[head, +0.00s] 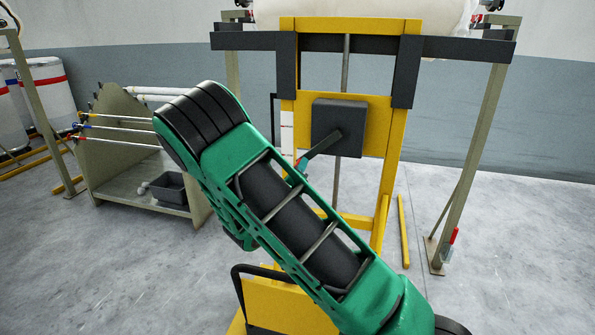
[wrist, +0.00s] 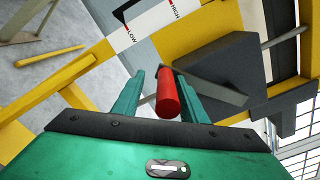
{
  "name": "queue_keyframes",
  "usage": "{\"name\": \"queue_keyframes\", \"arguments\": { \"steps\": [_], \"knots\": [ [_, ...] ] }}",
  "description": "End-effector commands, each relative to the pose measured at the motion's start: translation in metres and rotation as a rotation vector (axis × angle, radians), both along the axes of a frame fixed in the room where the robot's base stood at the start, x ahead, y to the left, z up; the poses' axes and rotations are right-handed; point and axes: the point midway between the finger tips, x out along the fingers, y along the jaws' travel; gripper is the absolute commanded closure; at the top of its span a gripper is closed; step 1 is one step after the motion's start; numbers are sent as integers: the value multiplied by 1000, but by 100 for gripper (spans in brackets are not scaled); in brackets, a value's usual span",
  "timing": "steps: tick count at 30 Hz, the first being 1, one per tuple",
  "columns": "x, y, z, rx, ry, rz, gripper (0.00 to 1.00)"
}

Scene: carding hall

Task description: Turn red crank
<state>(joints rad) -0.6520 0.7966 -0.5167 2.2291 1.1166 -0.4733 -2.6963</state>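The red crank handle (wrist: 168,94) is a red cylinder in the wrist view, on the end of a flat grey crank arm (wrist: 215,86). The arm runs to a dark gearbox (wrist: 212,62). In the head view the crank arm (head: 322,146) leaves the gearbox (head: 350,117) down and left; my arm hides most of the handle. My gripper (wrist: 160,78) is open, with one teal finger on each side of the handle. A gap shows on the left; the right finger looks close, and I cannot tell whether it touches.
The gearbox sits on a yellow lift frame (head: 400,150) with a LOW/HIGH scale (wrist: 148,24). A large pale roll (head: 350,10) rests above, between metal stands (head: 484,150). A rack (head: 120,158) with rods and a dark bin (head: 170,188) stands left. Floor at right is mostly clear.

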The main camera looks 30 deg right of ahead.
Motion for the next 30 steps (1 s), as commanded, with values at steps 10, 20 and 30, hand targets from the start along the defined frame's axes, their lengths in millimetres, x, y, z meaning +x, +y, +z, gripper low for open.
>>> {"name": "queue_keyframes", "arguments": {
  "steps": [10,20,30],
  "knots": [
    [-11,11,1,-2,0,0,61],
    [-55,53,1,-1,0,2,61],
    [-77,73,0,0,0,0,61]
  ]
}}
